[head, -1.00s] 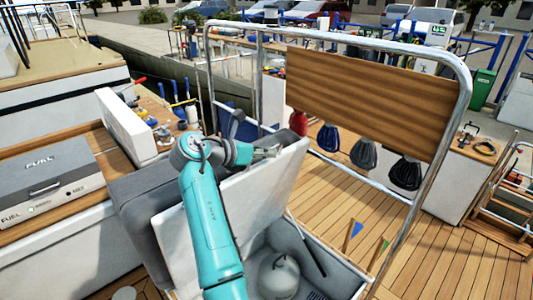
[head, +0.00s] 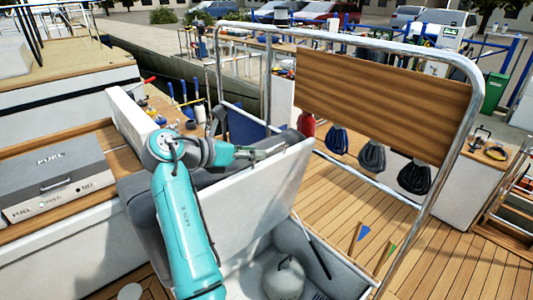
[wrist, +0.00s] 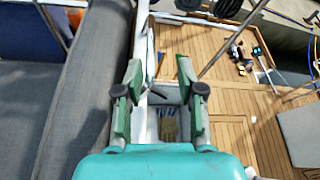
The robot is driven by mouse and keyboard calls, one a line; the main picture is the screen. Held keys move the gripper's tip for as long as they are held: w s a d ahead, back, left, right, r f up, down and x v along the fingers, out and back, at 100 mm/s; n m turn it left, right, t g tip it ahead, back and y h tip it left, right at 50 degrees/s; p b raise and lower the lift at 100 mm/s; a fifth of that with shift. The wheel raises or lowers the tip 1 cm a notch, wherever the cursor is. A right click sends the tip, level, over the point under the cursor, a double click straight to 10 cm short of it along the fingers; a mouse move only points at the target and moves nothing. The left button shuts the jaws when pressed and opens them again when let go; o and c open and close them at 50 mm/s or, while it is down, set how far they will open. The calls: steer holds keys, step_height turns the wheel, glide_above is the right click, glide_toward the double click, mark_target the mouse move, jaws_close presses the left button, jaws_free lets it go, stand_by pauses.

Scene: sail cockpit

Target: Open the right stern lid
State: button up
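The right stern lid (head: 262,205) stands raised and steeply tilted in the head view, its white underside facing the open locker (head: 335,278). A grey cushion (head: 140,200) is on its back side. My gripper (head: 285,147) is at the lid's upper edge. In the wrist view my gripper (wrist: 158,85) is open, its two green fingers well apart. The lid's white edge (wrist: 142,60) runs close by the left finger, inside the gap; I cannot tell whether they touch. A round pale fender (head: 284,279) lies in the locker.
A steel rail frame (head: 437,175) with a wooden board (head: 385,95) and hanging bags stands right of the lid. A grey fuel box (head: 55,180) sits at left. The teak deck (head: 370,210) beyond the locker is mostly clear.

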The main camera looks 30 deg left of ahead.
steer(key=shift+v, duration=2.05)
steer(key=shift+s, duration=0.1)
